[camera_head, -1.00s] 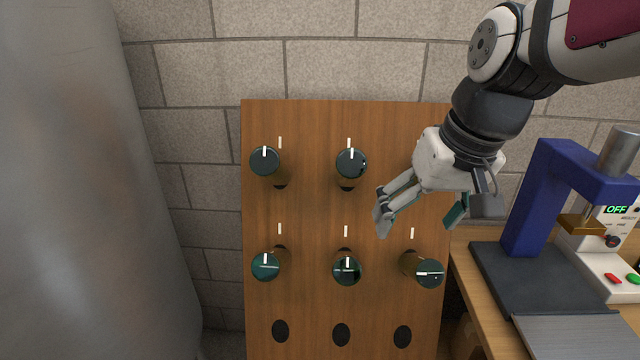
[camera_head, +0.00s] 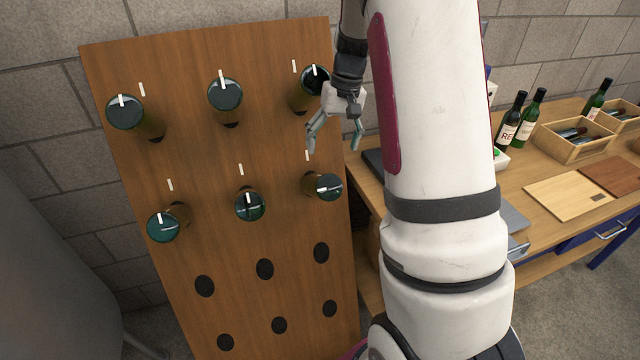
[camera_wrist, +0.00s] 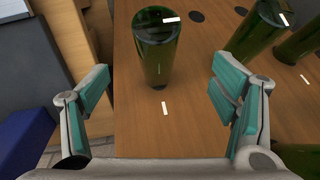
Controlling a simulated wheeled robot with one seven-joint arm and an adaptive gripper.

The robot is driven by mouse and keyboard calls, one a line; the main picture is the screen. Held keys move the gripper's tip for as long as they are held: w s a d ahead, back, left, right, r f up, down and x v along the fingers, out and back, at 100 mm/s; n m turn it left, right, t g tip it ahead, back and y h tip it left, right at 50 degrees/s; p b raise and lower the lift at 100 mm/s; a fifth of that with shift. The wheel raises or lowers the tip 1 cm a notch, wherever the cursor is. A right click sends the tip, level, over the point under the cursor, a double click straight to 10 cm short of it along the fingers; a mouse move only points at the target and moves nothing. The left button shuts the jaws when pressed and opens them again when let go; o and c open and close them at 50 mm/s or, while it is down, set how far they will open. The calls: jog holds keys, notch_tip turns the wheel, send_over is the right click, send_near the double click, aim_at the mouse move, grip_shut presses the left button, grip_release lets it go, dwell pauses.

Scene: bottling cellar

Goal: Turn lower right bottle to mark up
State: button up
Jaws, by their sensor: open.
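The lower right bottle (camera_head: 329,187) sticks out of the wooden board, its dark green end outward. The white mark on that end lies sideways, toward the left, while the board's white line (camera_head: 307,156) above it is upright. In the wrist view the bottle (camera_wrist: 158,60) stands ahead between the fingers, a little left of centre, its mark crosswise to the board line (camera_wrist: 165,108). My gripper (camera_head: 334,148) is open and empty, just above this bottle and apart from it; both fingers (camera_wrist: 166,95) show in the wrist view.
The wooden board (camera_head: 215,165) holds other bottles: the lower middle (camera_head: 250,206), lower left (camera_head: 164,227) and upper right (camera_head: 309,86) are nearest. Empty holes (camera_head: 265,269) lie below. A bench (camera_head: 540,190) with bottles, crates and boards stands right, partly hidden by my arm.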

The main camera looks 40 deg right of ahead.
aim_at(325, 187)
jog(key=shift+d+f, duration=0.25)
jog(key=shift+f, duration=0.35)
jog(key=f, duration=0.4)
jog(key=a+f, duration=0.1)
jog(key=f, duration=0.3)
jog(key=w+a+f+p, duration=0.1)
jog(key=f, duration=0.4)
jog(key=c, duration=1.2)
